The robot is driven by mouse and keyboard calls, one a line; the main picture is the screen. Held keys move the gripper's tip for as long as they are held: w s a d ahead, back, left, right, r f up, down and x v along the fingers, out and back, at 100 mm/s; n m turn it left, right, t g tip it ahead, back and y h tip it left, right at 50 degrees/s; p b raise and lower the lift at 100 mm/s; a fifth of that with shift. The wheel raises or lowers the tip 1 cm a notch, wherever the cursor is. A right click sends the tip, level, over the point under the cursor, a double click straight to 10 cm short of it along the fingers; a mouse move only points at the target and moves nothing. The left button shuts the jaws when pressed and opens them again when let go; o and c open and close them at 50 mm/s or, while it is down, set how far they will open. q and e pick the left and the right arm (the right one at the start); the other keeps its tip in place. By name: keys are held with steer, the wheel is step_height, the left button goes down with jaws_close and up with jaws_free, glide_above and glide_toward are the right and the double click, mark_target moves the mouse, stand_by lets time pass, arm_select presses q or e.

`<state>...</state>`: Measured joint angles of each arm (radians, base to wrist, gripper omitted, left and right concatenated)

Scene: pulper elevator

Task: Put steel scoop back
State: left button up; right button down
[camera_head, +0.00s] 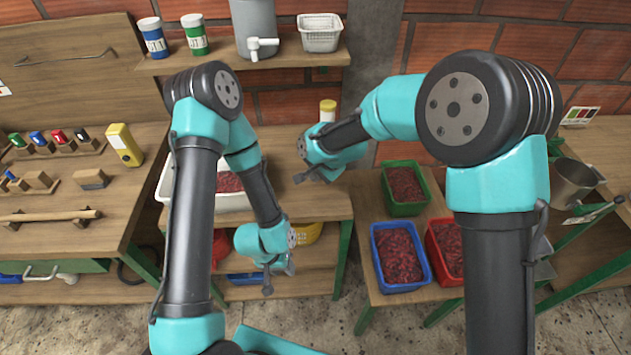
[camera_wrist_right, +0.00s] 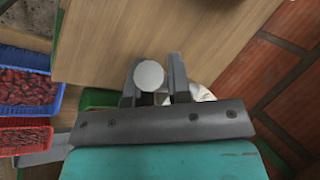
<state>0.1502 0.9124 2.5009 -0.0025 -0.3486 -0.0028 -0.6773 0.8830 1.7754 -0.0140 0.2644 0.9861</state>
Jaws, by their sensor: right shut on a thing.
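My right gripper (camera_head: 308,176) is over the wooden bench in the middle, in front of a yellow-lidded jar (camera_head: 328,109). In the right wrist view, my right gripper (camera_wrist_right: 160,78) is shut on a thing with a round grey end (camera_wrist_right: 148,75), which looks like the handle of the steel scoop. The rest of the scoop is hidden, so its tilt cannot be told. My left gripper (camera_head: 278,277) hangs in front of the bench's lower shelf, its fingers apart, with nothing seen between them.
A white tub (camera_head: 237,202) with red cherries stands on the bench, partly behind my left arm. Green (camera_head: 404,209), blue (camera_head: 395,289) and red (camera_head: 437,260) crates of cherries stand at the right. A shelf (camera_head: 300,57) hangs above. Bare bench top lies around the right gripper.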

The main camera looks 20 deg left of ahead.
steer(key=shift+f, duration=2.1)
steer(key=c, duration=1.1)
jaws_free()
steer(key=shift+o, duration=0.2)
steer(key=v, duration=1.2)
